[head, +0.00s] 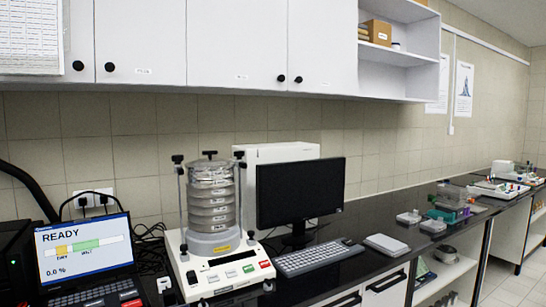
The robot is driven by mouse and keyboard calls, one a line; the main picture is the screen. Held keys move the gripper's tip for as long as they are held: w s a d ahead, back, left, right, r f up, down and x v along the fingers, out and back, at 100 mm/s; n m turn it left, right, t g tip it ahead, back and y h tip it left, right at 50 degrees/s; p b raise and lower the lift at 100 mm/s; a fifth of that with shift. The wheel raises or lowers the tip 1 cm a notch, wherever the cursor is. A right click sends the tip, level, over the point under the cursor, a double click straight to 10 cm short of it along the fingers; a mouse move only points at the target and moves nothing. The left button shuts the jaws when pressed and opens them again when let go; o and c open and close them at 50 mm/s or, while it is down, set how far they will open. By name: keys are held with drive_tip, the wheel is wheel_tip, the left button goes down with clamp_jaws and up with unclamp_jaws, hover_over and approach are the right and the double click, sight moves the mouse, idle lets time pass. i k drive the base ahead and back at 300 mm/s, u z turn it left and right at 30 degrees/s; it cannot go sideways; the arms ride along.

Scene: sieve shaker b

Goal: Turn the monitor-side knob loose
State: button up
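The sieve shaker (222,270) stands on the dark counter, with a round stack of metal sieves (211,205) on its pale base. A thin upright rod stands on each side of the stack, each topped by a dark knob. The monitor-side knob (238,155) is at the top of the right rod, near the black monitor (300,190). The other side knob (178,159) tops the left rod, and a dark centre knob (209,153) sits on the lid. It is too small to tell how tight any knob is. My gripper is not in view.
A laptop (84,250) reading READY stands left of the shaker. A white box (275,152) is behind the monitor and a keyboard (305,258) in front of it. White wall cabinets (237,45) hang above. Small devices (408,216) stand farther right on the counter.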

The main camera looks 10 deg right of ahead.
sight(239, 155)
drive_tip(key=u, duration=0.7)
drive_tip(key=i, duration=1.55)
drive_tip(key=z, duration=0.7)
